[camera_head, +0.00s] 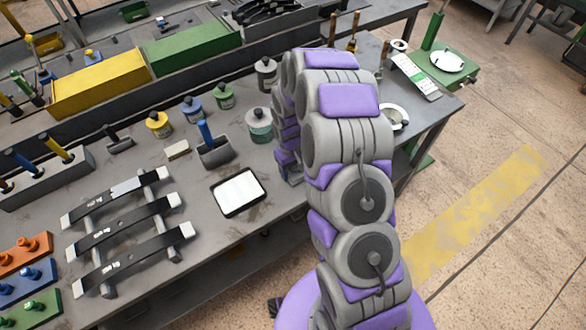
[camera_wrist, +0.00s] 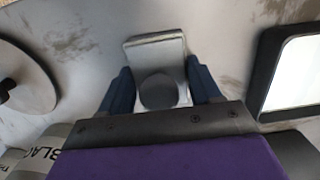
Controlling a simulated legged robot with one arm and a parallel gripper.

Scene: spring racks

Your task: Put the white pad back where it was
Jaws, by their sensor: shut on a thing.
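A white pad (camera_head: 238,191) in a thin black frame lies flat on the grey workbench, left of my arm. It also shows at the right edge of the wrist view (camera_wrist: 297,75), beside my gripper and apart from it. My gripper (camera_wrist: 158,82) has its two dark blue fingers shut on a grey block with a round knob (camera_wrist: 156,50). The block is close to the bench top; I cannot tell whether it touches it. In the head view my own arm hides most of the gripper and the held block.
A teal-banded jar (camera_head: 259,124) stands close to my gripper; its round lid (camera_wrist: 22,80) shows in the wrist view. A blue-handled scraper-like tool (camera_head: 213,147) and a rack with dark strips (camera_head: 125,232) stand left. A round white dish (camera_head: 394,116) lies right.

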